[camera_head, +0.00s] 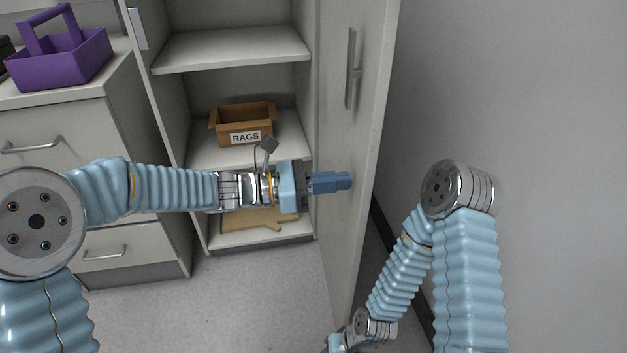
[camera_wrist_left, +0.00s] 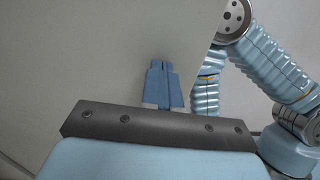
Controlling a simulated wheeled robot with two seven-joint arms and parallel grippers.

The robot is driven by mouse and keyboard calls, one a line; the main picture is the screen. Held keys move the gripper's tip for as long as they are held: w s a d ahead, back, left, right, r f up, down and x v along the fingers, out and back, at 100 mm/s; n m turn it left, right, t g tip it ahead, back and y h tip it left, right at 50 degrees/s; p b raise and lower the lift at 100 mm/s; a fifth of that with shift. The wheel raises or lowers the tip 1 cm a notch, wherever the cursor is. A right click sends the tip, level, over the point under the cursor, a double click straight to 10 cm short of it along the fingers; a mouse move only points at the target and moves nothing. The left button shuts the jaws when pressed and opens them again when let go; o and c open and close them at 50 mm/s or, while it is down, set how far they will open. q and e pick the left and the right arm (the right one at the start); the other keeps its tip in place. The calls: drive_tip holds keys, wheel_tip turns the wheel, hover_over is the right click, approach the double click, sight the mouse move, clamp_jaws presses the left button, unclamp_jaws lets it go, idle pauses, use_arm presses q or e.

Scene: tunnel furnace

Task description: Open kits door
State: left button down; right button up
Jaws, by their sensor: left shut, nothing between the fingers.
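The tall grey cabinet stands open in the head view. Its right door (camera_head: 352,150) is swung out toward me, with a metal bar handle (camera_head: 351,70) on its face. My left gripper (camera_head: 345,181) is shut and empty, in front of the door's inner side or at its surface; I cannot tell whether it touches. In the left wrist view its blue fingers (camera_wrist_left: 164,68) are together against a plain grey panel (camera_wrist_left: 80,60). My right arm is at the lower right, beyond the door; its gripper is outside the frame or hidden.
A cardboard box (camera_head: 242,124) marked RAGS sits on a cabinet shelf (camera_head: 232,48). A drawer unit (camera_head: 60,125) at the left carries a purple caddy (camera_head: 62,62). A bare wall (camera_head: 520,100) is at the right. Grey floor (camera_head: 230,305) is clear in front.

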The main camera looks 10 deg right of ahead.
use_arm(q)
drive_tip(key=shift+d, duration=0.3)
drive_tip(key=d, duration=1)
drive_tip(key=shift+d, duration=0.2)
drive_tip(key=shift+w, duration=0.1)
